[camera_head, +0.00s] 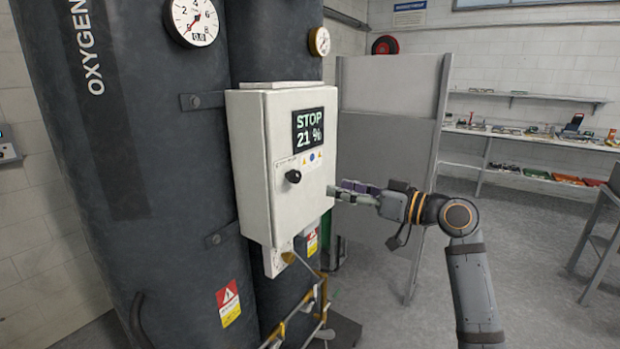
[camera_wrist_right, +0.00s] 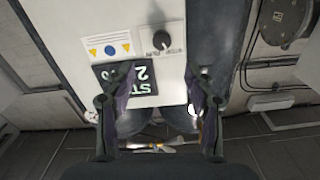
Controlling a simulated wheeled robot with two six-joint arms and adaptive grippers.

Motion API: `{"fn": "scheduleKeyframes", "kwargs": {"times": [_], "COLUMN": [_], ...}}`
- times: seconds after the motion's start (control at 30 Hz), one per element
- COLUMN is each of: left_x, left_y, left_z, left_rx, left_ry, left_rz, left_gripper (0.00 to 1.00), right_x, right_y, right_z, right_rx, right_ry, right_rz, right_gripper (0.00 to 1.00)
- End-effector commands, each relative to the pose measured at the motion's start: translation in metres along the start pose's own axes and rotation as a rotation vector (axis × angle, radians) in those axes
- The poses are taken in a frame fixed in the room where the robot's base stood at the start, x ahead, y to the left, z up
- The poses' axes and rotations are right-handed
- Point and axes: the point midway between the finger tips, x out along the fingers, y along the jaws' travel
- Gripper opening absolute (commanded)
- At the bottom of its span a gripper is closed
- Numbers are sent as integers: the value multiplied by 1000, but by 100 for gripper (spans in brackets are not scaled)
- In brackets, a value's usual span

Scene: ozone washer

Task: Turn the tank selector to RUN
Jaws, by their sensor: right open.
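The tank selector (camera_head: 293,176) is a black knob on the front of a white control box (camera_head: 255,150). The box's display (camera_head: 308,129) reads STOP 21 %. My right gripper (camera_head: 335,190) is open and empty, to the right of the box in the head view and apart from the selector. Its two fingers (camera_wrist_right: 160,90) also show in the right wrist view. My left gripper is not in view.
A dark oxygen tank (camera_head: 160,130) stands left of and behind the box, with pressure gauges (camera_head: 194,20) above. Yellow tubing (camera_head: 300,300) hangs below the box. A grey partition (camera_head: 385,110) stands behind my right arm.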

Motion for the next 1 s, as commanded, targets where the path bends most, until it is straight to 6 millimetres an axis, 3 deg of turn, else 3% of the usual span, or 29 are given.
{"fn": "scheduleKeyframes", "kwargs": {"times": [0.23,0.5,0.7,1.0], "left_x": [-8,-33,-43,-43], "left_y": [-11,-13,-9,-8], "left_z": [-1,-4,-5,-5], "left_rx": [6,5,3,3], "left_ry": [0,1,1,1], "left_rz": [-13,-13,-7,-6], "left_gripper": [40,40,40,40], "right_x": [12,69,98,105], "right_y": [-2,-2,-1,-1], "right_z": [-4,-6,-3,0], "right_rx": [1,5,2,0], "right_ry": [3,2,1,0], "right_rz": [-6,-6,-2,-1], "right_gripper": [54,54,54,54]}}
